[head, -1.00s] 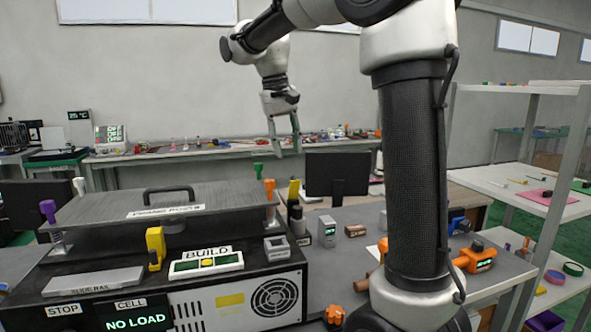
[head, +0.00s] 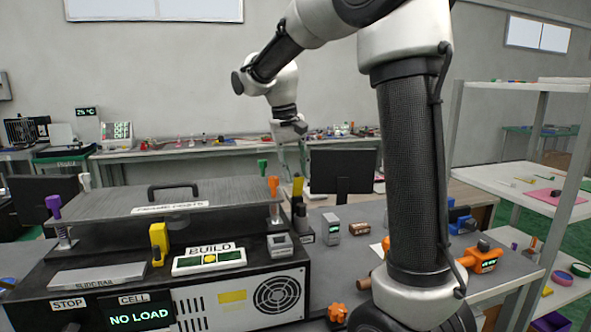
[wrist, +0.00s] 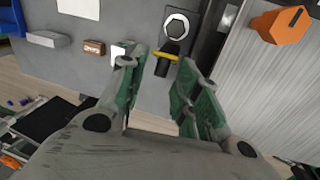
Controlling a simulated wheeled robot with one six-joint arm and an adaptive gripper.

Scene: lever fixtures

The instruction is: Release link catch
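No part is labelled as the link catch, so I cannot tell for sure which one it is. My gripper (head: 291,160) is above and behind that corner in the head view. Contact with the yellow bar does not show.
A yellow lever (head: 158,242) stands at the front. A monitor (head: 342,172) and small blocks stand to the right.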

